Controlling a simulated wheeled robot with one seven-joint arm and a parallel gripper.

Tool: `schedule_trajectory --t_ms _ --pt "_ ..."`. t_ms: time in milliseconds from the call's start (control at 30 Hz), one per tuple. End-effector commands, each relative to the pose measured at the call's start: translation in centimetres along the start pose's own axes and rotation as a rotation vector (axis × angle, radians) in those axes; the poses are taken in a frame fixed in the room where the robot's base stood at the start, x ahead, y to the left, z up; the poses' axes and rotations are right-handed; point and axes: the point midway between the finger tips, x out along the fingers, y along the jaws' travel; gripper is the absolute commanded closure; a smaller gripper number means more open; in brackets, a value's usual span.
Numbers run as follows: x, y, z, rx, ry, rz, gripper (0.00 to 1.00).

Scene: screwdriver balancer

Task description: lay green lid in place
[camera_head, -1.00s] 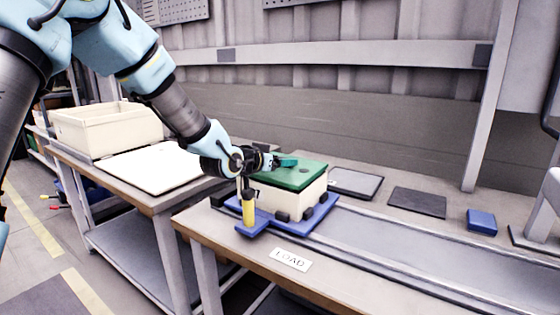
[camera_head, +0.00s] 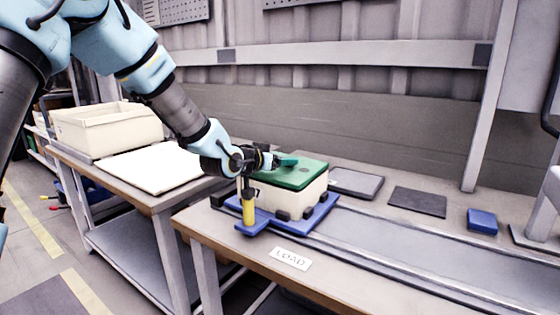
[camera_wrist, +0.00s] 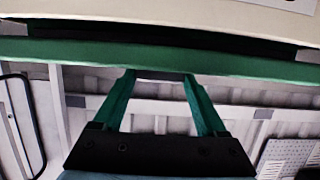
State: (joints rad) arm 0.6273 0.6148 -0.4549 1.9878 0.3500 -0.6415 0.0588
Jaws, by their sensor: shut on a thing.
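The green lid (camera_head: 304,176) lies level over the cream box (camera_head: 300,204) and covers its top. My gripper (camera_head: 276,161) is shut on the raised green handle at the lid's left part. In the wrist view, the lid's green edge (camera_wrist: 160,58) runs across the picture, with the cream box (camera_wrist: 160,15) above it in the picture. A dark band shows between them, and I cannot tell whether the lid touches the rim all round. The box stands in a blue fixture (camera_head: 322,213) with black blocks around it. The lid's far left part is hidden by my gripper.
A yellow-handled screwdriver (camera_head: 249,212) hangs upright beside the box's near left corner. A rail runs right along the bench past a LOAD label (camera_head: 290,258). Dark pads (camera_head: 418,202) and a blue block (camera_head: 482,221) lie farther right. A cream bin (camera_head: 108,130) stands on the left table.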

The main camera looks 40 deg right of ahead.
Motion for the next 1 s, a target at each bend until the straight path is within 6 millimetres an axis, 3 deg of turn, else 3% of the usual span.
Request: schedule_trajectory --t_ms 367,400,600,867,1000 --pt "0.1 0.1 0.9 -0.005 -0.013 0.002 0.99" --pt "0.1 0.1 0.9 -0.005 -0.013 0.002 0.22" --pt "0.1 0.1 1.1 -0.006 -0.016 0.002 0.00" --pt "-0.1 0.0 1.2 -0.007 -0.019 0.002 0.00" --pt "-1.3 -0.1 1.2 -0.006 -0.018 0.000 0.00"
